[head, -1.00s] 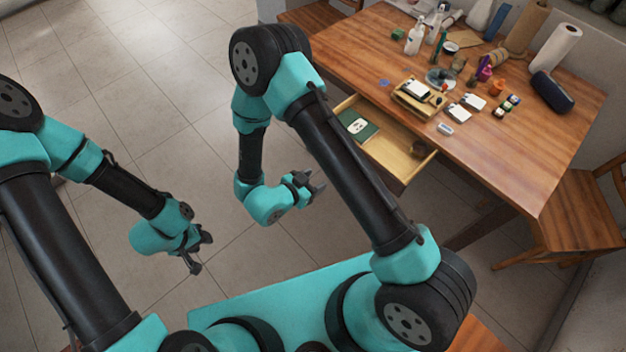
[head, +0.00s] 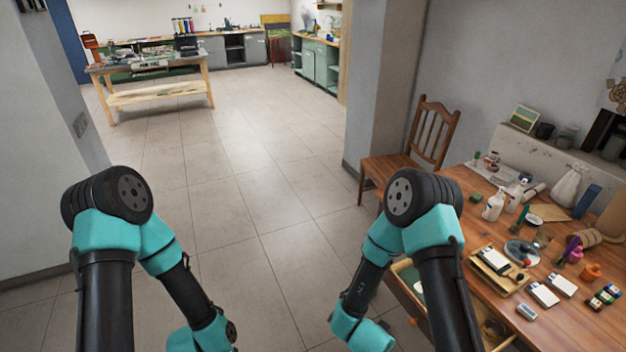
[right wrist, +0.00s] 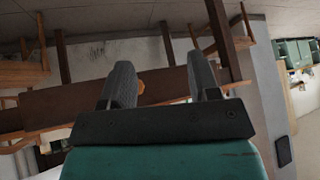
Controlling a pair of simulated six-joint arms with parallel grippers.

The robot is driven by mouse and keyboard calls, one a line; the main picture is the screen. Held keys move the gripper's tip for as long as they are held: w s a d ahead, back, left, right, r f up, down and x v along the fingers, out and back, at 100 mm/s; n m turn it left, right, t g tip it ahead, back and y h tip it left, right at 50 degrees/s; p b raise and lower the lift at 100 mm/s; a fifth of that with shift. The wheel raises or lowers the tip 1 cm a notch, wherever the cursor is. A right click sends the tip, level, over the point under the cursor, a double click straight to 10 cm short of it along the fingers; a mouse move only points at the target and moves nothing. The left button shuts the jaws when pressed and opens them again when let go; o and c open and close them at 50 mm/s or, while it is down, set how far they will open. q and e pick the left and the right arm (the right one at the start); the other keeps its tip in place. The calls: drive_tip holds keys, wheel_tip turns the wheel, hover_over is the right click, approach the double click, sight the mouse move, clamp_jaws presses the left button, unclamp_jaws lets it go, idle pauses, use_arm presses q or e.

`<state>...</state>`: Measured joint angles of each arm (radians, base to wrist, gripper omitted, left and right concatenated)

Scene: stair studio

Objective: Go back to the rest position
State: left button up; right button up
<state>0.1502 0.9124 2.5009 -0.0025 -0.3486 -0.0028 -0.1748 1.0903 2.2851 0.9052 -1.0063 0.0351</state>
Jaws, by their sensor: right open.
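My right gripper (right wrist: 162,90) shows in the right wrist view with its two dark fingers apart and nothing between them. Behind the fingers are a brown table edge and chair legs, seen at a slant. In the head view both of my arms hang bent at the bottom, and the right forearm passes in front of the open drawer (head: 408,308). The fingers of both grippers are below the edge of the head view. My left gripper is not seen in any view.
A wooden table (head: 560,318) at right holds bottles, cards and small items. A workbench (head: 155,75) and green cabinets (head: 316,66) stand far back. The tiled floor (head: 250,200) between is clear.

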drive_tip(key=s+d+f+n+g+y, duration=0.1)
drive_tip(key=s+d+n+g+y, duration=0.2)
drive_tip(key=s+n+g+y, duration=0.2)
drive_tip(key=s+n+y, duration=0.2)
drive_tip(key=s+y, duration=0.1)
drive_tip(key=s, duration=0.1)
drive_tip(key=shift+d, duration=0.1)
idle(1.3)
